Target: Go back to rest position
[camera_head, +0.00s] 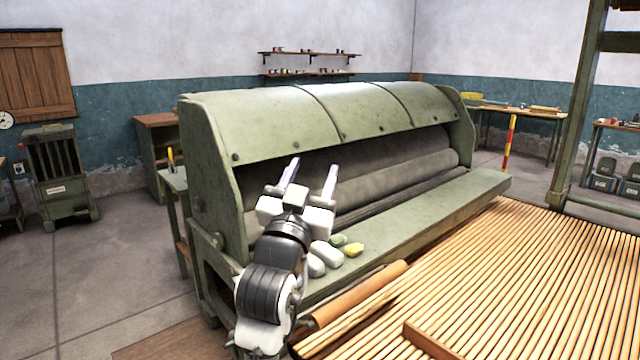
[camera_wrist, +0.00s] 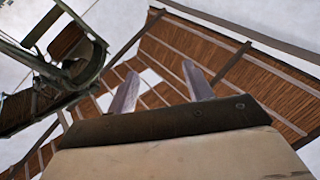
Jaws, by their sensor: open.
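My gripper (camera_head: 309,182) is open and empty, its two fingers apart and pointing up in front of the dark opening of the green machine (camera_head: 270,120). In the wrist view my gripper (camera_wrist: 158,88) shows two separate fingers with nothing between them, against the roof and a pale wall. My arm reaches up at the machine's left end and hides part of its front ledge.
Several small stones, among them a yellow one (camera_head: 354,250), lie on the machine's ledge (camera_head: 420,215) just right of my arm. A brown roller (camera_head: 360,292) and a slatted wooden bed (camera_head: 500,270) lie in front. Open floor (camera_head: 100,270) is at the left.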

